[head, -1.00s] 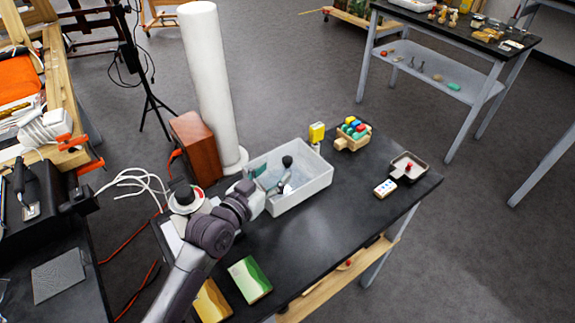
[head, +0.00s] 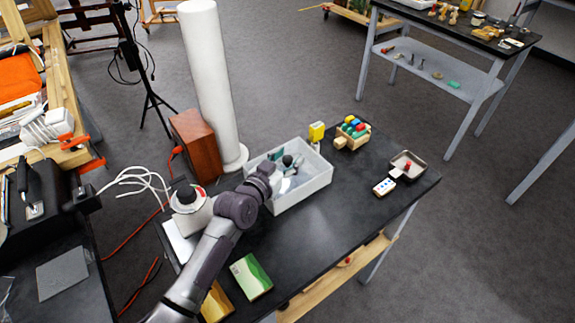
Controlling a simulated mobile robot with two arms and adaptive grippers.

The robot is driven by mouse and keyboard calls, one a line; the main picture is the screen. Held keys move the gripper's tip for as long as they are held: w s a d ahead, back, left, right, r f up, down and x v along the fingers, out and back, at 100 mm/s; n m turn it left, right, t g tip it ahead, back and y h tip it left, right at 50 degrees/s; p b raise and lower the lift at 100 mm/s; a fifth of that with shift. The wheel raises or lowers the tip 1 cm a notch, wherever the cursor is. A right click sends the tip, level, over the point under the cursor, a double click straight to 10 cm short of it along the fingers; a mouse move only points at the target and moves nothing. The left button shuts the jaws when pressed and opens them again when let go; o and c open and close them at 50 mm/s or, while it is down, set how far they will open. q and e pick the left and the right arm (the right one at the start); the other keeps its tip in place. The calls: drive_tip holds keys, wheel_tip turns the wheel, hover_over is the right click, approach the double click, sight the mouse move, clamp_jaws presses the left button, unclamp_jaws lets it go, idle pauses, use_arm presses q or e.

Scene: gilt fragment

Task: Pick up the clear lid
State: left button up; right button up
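A white bin (head: 318,181) stands on the black table and holds several small things. A pale, bluish see-through piece (head: 284,186) lies in it; it may be the clear lid, but it is too small to tell. A dark round thing (head: 287,160) and a teal piece (head: 275,155) show near it. My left gripper (head: 273,167) reaches over the bin's left wall, among these things. Its fingers are too small and partly hidden by the wrist, so I cannot tell whether they hold anything. My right gripper is out of view.
A green box (head: 251,277) lies in front. A brown box (head: 196,144) and white column (head: 210,85) stand behind.

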use_arm(q)
clamp_jaws()
